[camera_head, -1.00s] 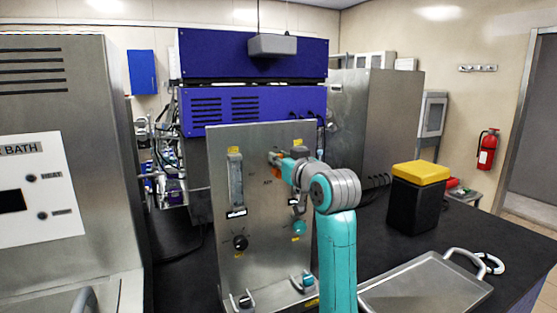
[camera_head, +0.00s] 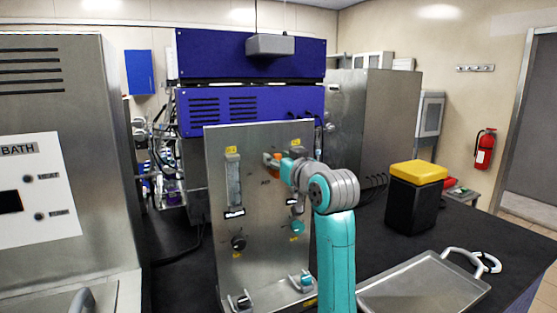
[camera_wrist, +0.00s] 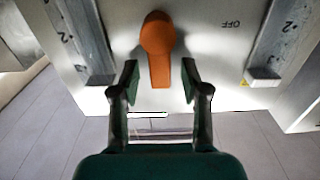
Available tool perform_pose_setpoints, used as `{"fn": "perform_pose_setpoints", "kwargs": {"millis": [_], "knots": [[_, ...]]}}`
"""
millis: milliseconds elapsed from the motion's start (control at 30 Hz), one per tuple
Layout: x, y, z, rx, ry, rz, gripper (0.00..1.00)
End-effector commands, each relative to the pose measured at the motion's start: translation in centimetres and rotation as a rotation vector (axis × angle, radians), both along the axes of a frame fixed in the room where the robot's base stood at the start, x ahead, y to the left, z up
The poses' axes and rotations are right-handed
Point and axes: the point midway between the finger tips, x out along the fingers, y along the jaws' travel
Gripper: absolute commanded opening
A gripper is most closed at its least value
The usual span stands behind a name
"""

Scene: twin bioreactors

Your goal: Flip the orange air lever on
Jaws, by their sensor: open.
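The orange air lever (camera_wrist: 158,48) is on the steel panel in the wrist view, its narrow handle pointing down the picture toward my gripper. In the head view the lever (camera_head: 274,166) shows as a small orange patch left of my arm's end, partly hidden. My gripper (camera_wrist: 161,75) is open and empty. Its two fingers stand on either side of the handle's end, with gaps visible on both sides. The word OFF is printed on the panel to the right of the lever in the wrist view. The panel (camera_head: 262,200) stands upright on the bench in the head view.
Flow tubes flank the lever, one at the left (camera_wrist: 83,45) and one at the right (camera_wrist: 276,40). Below on the panel are a black knob (camera_head: 238,243) and a teal knob (camera_head: 297,228). A metal tray (camera_head: 425,291) and a yellow-lidded black bin (camera_head: 413,205) stand to the right.

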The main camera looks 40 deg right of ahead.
Motion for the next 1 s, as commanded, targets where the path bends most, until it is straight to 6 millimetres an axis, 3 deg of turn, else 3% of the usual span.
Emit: {"fn": "perform_pose_setpoints", "kwargs": {"millis": [167,600,800,1000], "knots": [[-1.8,0.5,0.0,0.0,-0.001,-0.001,0.46],[-9.6,2.7,0.0,0.0,-0.001,-0.001,0.46],[-11.2,3.2,-0.1,0.001,0.001,-0.001,0.46],[-11.4,3.3,-0.1,0.001,0.001,-0.001,0.46]]}}
